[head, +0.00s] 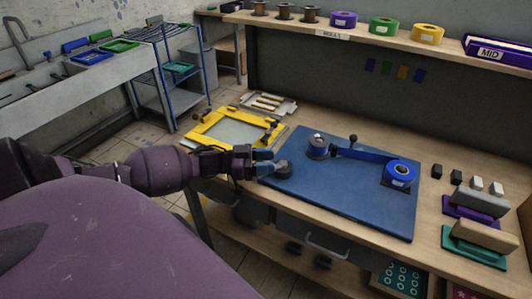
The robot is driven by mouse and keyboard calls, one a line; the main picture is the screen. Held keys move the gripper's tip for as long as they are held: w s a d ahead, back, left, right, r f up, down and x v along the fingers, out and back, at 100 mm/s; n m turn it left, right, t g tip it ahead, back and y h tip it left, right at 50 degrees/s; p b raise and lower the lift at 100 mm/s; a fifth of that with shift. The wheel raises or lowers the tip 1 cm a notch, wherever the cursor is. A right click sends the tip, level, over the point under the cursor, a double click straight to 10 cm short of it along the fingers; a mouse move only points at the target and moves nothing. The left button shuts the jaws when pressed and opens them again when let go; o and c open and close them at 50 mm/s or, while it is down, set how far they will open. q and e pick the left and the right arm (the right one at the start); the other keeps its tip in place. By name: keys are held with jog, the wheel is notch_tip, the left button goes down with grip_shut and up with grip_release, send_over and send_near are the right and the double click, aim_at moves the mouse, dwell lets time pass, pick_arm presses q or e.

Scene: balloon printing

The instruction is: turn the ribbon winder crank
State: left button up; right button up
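The ribbon winder sits on a blue board (345,208) on the wooden bench. A grey hub (319,146) stands at its back left, and a blue ribbon roll (398,174) at its right, with blue ribbon (360,155) stretched between them. A small upright dark knob (353,139), apparently the crank handle, stands just right of the hub. My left gripper (270,162) is at the board's left edge, left of the hub and apart from the knob. Its blue-grey fingers look spread. A dark round piece (283,169) lies just beyond the fingertips; I cannot tell whether they touch. My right gripper is out of view.
A yellow-framed screen (233,130) lies left of the board, with a light tray (268,103) behind it. Purple (478,209) and green (473,246) pieces stand to the right. A shelf of ribbon rolls (382,26) runs along the back. The board's front is clear.

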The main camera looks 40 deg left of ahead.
pick_arm(q)
jog(key=shift+b+v, duration=0.45)
jog(key=shift+v, duration=5.05)
